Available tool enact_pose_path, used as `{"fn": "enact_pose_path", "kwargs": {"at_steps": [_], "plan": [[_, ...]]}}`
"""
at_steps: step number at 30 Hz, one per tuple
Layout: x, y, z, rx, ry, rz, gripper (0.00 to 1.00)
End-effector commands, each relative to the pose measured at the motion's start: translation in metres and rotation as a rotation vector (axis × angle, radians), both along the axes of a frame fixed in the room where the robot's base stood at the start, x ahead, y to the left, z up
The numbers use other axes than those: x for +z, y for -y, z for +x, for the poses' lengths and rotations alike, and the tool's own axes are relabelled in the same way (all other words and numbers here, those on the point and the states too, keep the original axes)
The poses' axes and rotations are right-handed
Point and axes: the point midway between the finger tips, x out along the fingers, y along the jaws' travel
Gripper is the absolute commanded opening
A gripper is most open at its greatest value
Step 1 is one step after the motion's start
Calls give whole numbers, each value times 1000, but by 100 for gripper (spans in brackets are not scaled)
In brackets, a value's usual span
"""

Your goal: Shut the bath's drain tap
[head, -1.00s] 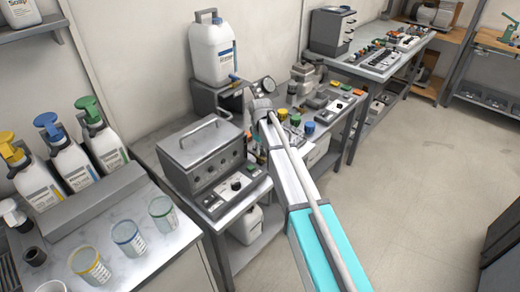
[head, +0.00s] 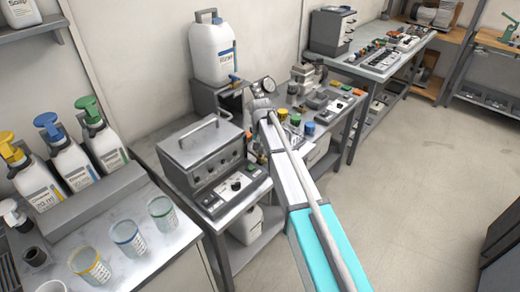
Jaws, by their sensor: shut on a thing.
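The bath (head: 200,152) is a grey metal box with a handled lid, standing on the bench left of my arm. Its lid is on. My gripper (head: 257,150) is mostly hidden behind my wrist and forearm. Only a small dark part shows close to the bath's right side. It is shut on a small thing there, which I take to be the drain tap. The tap itself is hidden, so I cannot see its handle angle.
A white jug (head: 213,50) stands on a raised box behind the bath. A control box (head: 234,186) sits in front of the bath. Colored-lid jars (head: 308,130) stand right of my arm. Measuring cups (head: 128,236) stand at front left. The floor at right is clear.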

Motion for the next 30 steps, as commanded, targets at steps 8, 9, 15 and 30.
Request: {"fn": "enact_pose_path", "kwargs": {"at_steps": [8,9,15,30], "plan": [[0,0,1,-261,2,0,0],[0,0,1,-297,2,0,0],[0,0,1,-461,2,1,0],[0,0,1,-636,2,2,0]]}}
